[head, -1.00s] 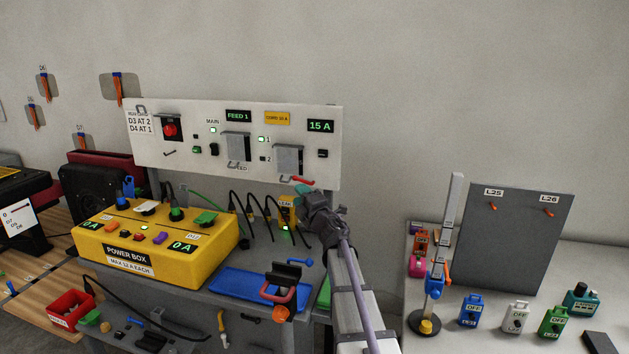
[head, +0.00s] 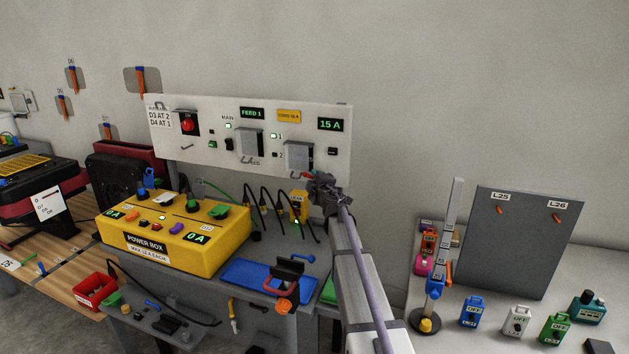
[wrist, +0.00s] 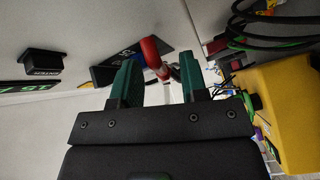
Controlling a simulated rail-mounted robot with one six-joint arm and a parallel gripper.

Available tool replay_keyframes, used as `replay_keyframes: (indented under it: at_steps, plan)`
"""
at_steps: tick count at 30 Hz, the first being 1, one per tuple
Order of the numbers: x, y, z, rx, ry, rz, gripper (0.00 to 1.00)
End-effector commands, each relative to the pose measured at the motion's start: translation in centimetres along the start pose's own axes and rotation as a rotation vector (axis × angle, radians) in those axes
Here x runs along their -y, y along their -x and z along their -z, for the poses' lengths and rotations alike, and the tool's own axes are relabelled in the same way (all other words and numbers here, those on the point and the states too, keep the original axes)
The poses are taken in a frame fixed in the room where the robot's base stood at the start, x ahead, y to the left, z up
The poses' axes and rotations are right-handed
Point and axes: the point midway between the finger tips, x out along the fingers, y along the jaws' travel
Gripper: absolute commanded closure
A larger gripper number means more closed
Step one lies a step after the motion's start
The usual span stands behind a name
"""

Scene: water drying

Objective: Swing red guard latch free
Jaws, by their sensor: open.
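The red guard latch (head: 308,175) is at the lower edge of the right grey guard flap (head: 299,155) on the white panel. My gripper covers its right part in the head view. In the wrist view the red latch (wrist: 152,54) shows just beyond my fingertips, nearer the left finger. My gripper (wrist: 158,72) is open, with two green fingers apart. I cannot tell whether a finger touches the latch. In the head view my gripper (head: 318,184) is close to the panel's lower right part.
The yellow power box (head: 172,238) stands on the bench left of my arm; it also shows at the right in the wrist view (wrist: 292,110). Several black cables (head: 265,205) hang below the panel. The wall right of the panel is bare.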

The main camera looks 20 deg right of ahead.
Motion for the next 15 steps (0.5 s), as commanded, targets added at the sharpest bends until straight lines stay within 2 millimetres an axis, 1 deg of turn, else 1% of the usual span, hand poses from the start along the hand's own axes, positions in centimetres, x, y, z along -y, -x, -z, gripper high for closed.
replay_keyframes:
  at_steps: [1, 3, 9, 15]
  plan:
    - [-0.01, -0.7, -0.03, 0.0, 0.0, 0.0, 0.6]
    - [-0.01, -0.96, -0.02, 0.0, 0.0, 0.0, 0.6]
    - [0.0, -0.88, 0.01, 0.0, 0.0, 0.0, 0.61]
    - [0.0, -0.86, 0.01, 0.0, 0.0, 0.0, 0.8]
